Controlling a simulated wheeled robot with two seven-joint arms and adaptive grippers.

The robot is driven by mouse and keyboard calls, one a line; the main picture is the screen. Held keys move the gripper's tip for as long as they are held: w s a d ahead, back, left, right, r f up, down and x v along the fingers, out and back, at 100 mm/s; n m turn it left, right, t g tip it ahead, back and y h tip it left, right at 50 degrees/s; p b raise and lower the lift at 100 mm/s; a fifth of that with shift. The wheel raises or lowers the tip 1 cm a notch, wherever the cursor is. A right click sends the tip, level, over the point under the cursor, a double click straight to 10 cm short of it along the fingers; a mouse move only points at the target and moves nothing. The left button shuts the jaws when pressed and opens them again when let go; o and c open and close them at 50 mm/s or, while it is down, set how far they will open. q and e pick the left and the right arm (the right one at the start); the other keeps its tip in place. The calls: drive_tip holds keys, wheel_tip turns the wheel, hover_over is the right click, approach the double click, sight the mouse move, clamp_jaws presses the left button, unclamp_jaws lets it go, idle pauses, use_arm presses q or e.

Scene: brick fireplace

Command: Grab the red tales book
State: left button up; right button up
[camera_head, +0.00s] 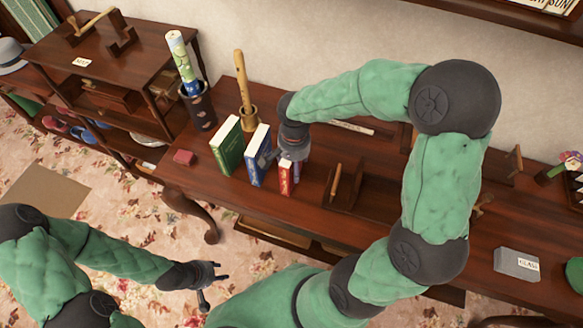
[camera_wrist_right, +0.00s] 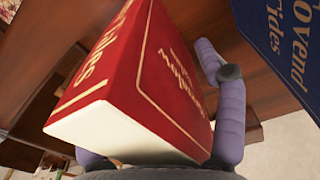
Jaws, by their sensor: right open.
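The red tales book (camera_head: 286,178) stands upright on the dark wooden desk, at the right end of a short row of books. In the right wrist view the red book (camera_wrist_right: 150,85) fills the middle, with "Tales" lettering on its spine. My right gripper (camera_head: 284,160) is open at the red book, with one finger on each side of it. One finger shows along the book's right cover; the other is mostly hidden behind the book. Contact cannot be told. My left gripper (camera_head: 212,284) is open and empty, low in front of the desk.
A blue book (camera_head: 258,154) stands close left of the red one, and a green book (camera_head: 227,146) beyond it. A wooden holder (camera_head: 345,187) is to the right. A pen cup (camera_head: 247,118) and dark vase (camera_head: 198,107) stand behind. A grey box (camera_head: 516,264) sits far right.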

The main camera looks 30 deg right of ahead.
clamp_jaws()
idle(0.3)
